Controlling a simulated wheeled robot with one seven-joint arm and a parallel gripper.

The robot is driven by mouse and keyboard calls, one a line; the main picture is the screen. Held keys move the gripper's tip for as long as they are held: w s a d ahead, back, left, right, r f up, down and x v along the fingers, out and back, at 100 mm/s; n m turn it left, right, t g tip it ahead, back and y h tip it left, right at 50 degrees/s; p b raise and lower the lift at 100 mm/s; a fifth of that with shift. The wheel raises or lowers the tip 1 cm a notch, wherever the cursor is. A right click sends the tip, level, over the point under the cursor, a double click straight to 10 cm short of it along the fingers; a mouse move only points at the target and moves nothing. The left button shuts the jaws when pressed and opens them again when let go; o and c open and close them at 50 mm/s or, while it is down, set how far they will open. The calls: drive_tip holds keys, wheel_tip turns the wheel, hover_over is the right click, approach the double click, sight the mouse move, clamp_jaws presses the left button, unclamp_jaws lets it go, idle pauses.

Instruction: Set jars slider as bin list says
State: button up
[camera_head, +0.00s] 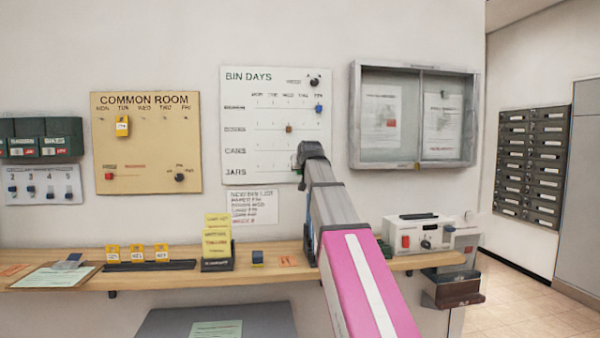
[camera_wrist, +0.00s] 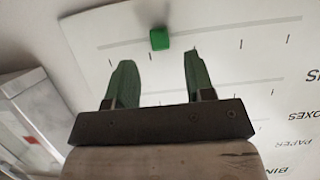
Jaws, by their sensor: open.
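The white BIN DAYS board (camera_head: 240,120) hangs on the wall with labelled rows down to JARS and weekday columns. A green slider (camera_wrist: 159,39) shows in the wrist view, where the board is upside down. It sits on the row beyond the cans row, which fits the jars row. My gripper (camera_wrist: 160,70) is open and empty. Its green fingers lie apart, and the slider appears beyond their tips, between them in the picture. In the head view my gripper (camera_head: 302,152) covers the right part of the lower rows and hides this slider. The bin list (camera_head: 252,207) below is too small to read surely.
A blue slider (camera_head: 319,108) is in the Friday column and a reddish one (camera_head: 289,129) near Wednesday. A knob (camera_head: 314,82) is at top right. A glass-fronted case (camera_head: 412,115) hangs to the right. The shelf (camera_head: 180,275) below holds cards and a white box (camera_head: 417,235).

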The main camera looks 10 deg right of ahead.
drive_tip(key=x, duration=0.5)
drive_tip(key=shift+s, duration=0.1)
